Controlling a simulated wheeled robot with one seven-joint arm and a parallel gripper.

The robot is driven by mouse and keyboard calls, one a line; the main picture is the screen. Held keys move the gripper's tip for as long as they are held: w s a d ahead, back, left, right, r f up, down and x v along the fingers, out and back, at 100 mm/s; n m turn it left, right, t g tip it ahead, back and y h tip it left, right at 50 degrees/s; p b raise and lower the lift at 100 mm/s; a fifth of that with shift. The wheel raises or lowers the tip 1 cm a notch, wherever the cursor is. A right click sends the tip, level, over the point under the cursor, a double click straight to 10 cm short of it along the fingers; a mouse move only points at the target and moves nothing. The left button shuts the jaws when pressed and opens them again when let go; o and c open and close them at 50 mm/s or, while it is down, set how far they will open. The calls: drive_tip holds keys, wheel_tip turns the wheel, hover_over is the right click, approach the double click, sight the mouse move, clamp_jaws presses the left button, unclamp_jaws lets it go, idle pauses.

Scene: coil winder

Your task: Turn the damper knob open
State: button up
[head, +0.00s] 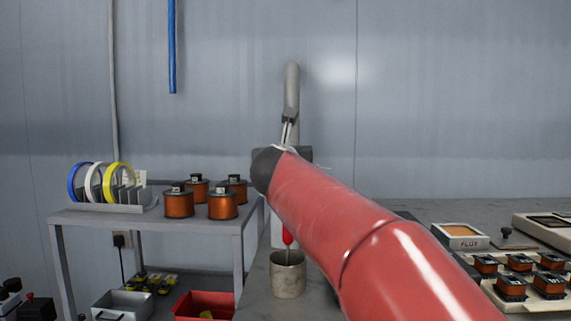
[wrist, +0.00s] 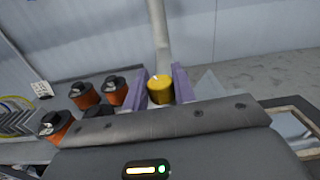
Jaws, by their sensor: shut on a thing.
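A round yellow knob (wrist: 159,89), which I take to be the damper knob, shows in the wrist view at the foot of a pale grey duct (wrist: 158,35). My gripper (wrist: 160,86) has one purple finger on each side of the knob and is shut on it. Any mark showing how far the knob is turned is too small to read. In the head view the curved grey duct (head: 291,90) rises behind my red arm. My arm hides the knob and fingertips there.
A grey side table (head: 150,216) on the left bears copper coil spools (head: 222,206) and a rack of coloured wire reels (head: 105,184). A metal cup (head: 287,275) with a red-handled tool stands below my arm. A flux box (head: 459,236) and a tray of small coils lie on the right.

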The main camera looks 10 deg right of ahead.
drive_tip(key=m+g+h, duration=0.1)
drive_tip(key=h, duration=0.1)
drive_tip(key=m+g+h, duration=0.1)
drive_tip(key=m+h, duration=0.1)
drive_tip(key=h, duration=0.1)
drive_tip(key=shift+w+a+m, duration=0.1)
drive_tip(key=shift+a+m, duration=0.05)
drive_tip(key=shift+m, duration=0.15)
drive_tip(key=m+g+h+p, duration=0.3)
drive_tip(key=g+h, duration=0.1)
drive_tip(key=shift+r+m+h, duration=0.15)
drive_tip(key=shift+m+h, duration=0.15)
drive_tip(key=m+g+h+p, duration=0.1)
drive_tip(key=g, duration=0.1)
drive_tip(key=m+g+h+p, duration=0.1)
drive_tip(key=m+g+p, duration=0.1)
drive_tip(key=g, duration=0.1)
drive_tip(key=shift+m+h, duration=0.3)
drive_tip(key=shift+h, duration=0.1)
drive_tip(key=shift+f+m+g+h+p, duration=0.1)
drive_tip(key=shift+m+g+h+p, duration=0.3)
drive_tip(key=shift+m+g, duration=0.6)
drive_tip(key=shift+f+m+g+h+p, duration=0.1)
drive_tip(key=shift+m+g+p, duration=0.5)
drive_tip(key=shift+g, duration=1.1)
drive_tip(key=o, duration=1)
drive_tip(key=shift+d, duration=0.2)
